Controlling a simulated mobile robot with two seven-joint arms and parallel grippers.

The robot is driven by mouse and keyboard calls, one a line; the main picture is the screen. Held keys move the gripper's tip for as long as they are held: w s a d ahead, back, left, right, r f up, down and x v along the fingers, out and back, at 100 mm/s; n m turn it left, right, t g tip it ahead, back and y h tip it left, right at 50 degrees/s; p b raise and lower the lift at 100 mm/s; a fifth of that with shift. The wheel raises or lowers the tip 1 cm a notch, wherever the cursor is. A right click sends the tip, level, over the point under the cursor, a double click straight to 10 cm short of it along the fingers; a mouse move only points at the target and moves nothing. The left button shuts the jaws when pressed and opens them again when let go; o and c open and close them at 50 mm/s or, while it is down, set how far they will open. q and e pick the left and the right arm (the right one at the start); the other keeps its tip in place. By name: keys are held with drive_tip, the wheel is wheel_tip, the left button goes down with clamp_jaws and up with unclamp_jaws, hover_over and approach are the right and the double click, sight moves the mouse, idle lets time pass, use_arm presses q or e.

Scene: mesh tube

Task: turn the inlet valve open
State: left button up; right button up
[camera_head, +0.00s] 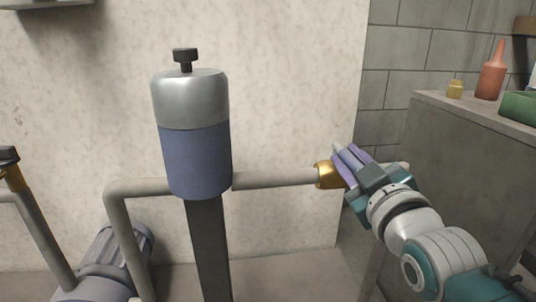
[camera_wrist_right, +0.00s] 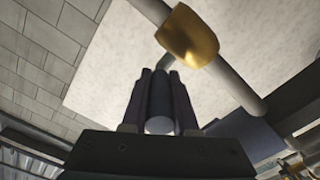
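A brass valve body (camera_head: 327,175) sits on the horizontal grey pipe right of the filter; it also shows in the right wrist view (camera_wrist_right: 188,38). I cannot tell from any label whether it is the inlet valve. My right gripper (camera_head: 350,163) is at this valve, reaching in from the lower right. In the right wrist view, a dark cylindrical valve handle (camera_wrist_right: 160,103) lies between its two fingers, which appear to touch it on both sides. The fingers and gripper hide most of the handle in the head view. My left gripper is in neither view.
A blue and silver filter canister (camera_head: 195,140) stands on a dark post (camera_head: 208,245). Another brass valve with a black knob (camera_head: 9,158) is at the left edge. A motor-like grey unit (camera_head: 110,262) sits low left. A cabinet (camera_head: 450,150) with bottles stands at right.

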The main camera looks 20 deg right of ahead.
clamp_jaws()
idle(0.9)
